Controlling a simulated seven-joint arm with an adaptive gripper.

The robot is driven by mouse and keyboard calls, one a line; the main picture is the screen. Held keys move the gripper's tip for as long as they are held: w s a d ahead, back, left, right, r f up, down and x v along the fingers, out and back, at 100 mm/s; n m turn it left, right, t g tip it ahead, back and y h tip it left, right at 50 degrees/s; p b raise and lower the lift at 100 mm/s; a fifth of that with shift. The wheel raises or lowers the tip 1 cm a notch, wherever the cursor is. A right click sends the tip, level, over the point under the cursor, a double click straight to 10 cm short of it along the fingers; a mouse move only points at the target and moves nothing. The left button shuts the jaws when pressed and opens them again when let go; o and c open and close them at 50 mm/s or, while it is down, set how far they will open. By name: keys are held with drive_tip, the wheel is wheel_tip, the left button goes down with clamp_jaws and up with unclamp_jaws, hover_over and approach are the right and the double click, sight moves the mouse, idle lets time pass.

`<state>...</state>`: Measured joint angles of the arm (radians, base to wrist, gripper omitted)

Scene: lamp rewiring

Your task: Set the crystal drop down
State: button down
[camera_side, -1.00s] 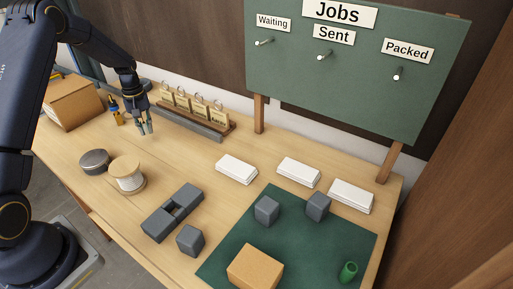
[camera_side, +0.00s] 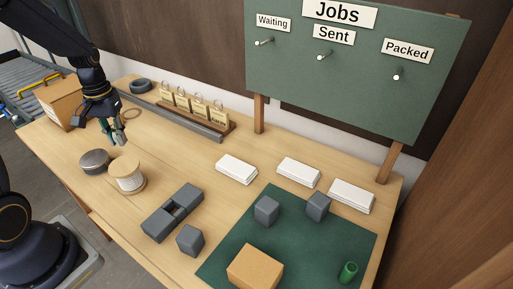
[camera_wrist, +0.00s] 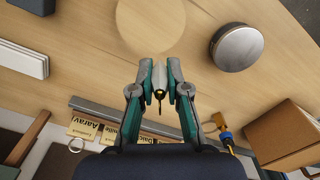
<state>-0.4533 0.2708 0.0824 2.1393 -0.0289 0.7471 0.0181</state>
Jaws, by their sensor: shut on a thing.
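My gripper (camera_side: 117,141) is above the left part of the wooden table, just behind the grey round tin and the thread spool. In the wrist view my gripper (camera_wrist: 160,72) has its fingertips close together on a small narrow piece, the crystal drop (camera_wrist: 159,97). Only a thin pale sliver with a dark tip shows between the fingers; the rest is hidden. In the side view the drop is too small to make out. It appears held in the air, clear of the table; its exact height I cannot tell.
The grey tin (camera_side: 94,162) and wooden spool (camera_side: 127,175) stand close in front. A cardboard box (camera_side: 62,103) is at left, a tag rack (camera_side: 195,118) at right behind. A blue-and-yellow tool (camera_wrist: 225,133) lies near the box. Bare tabletop surrounds the fingertips.

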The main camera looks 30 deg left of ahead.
drive_tip(key=d+m, duration=0.6)
drive_tip(key=d, duration=0.3)
hover_over(182, 158)
drive_tip(key=s, duration=0.1)
wheel_tip(182, 158, down, 8)
drive_tip(key=shift+w+f, duration=0.35)
drive_tip(key=shift+f, duration=0.05)
drive_tip(key=shift+w+f, duration=0.15)
drive_tip(key=shift+f, duration=1.55)
drive_tip(key=shift+f, duration=0.1)
drive_tip(key=c, duration=1.2)
unclamp_jaws()
drive_tip(key=shift+o, duration=0.2)
